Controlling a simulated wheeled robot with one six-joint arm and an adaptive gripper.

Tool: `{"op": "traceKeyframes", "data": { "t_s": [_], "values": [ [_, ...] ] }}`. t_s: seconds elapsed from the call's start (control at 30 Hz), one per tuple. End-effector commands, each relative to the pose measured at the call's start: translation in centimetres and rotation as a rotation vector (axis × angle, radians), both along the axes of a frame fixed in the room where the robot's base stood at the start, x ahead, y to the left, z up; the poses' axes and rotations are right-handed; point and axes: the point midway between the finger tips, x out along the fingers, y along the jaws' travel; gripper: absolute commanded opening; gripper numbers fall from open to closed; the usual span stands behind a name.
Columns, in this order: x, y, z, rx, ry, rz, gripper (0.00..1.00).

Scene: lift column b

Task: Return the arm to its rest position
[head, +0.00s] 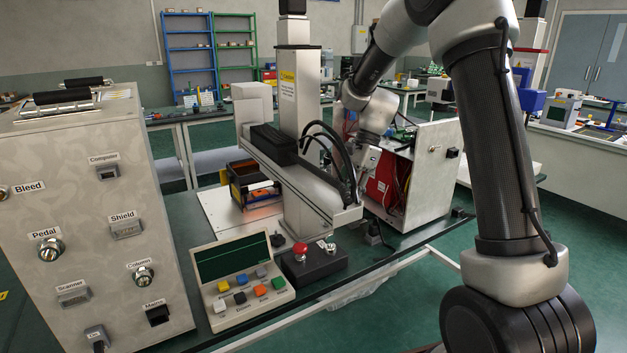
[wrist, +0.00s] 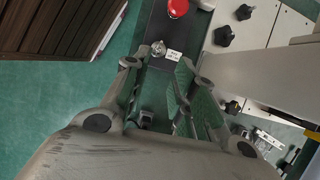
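My arm rises at the right of the head view, bends at the top and comes down to the left. My gripper (head: 362,158) is between the lift column machine (head: 297,85) and an open-sided cabinet (head: 433,165); its fingertips are hard to make out there. In the wrist view my gripper (wrist: 158,82) has its two fingers apart, with nothing held between them. Beyond the fingers are a key switch (wrist: 158,48) with a small label and a red button (wrist: 177,7) on a dark box. I cannot tell the exact distance from the fingers to it.
A grey panel box (head: 90,220) with labelled sockets stands at the left. A control panel with coloured buttons (head: 240,283) and the red button box (head: 313,264) sit at the table's front edge. Cables hang beside the cabinet. Open green floor (head: 390,315) lies in front.

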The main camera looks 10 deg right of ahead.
Motion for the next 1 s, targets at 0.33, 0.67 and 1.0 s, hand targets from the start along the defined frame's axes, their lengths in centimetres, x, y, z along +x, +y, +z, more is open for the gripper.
{"op": "traceKeyframes", "data": {
  "t_s": [0.33, 0.67, 1.0],
  "values": [
    [-3.1, -1.9, -1.6, -0.013, -0.086, 0.389, 0.27],
    [-13.0, -6.2, 4.4, -0.11, -0.271, 0.904, 0.27],
    [-24.7, -9.9, 10.1, -0.326, -0.488, 1.206, 0.27]
  ]
}}
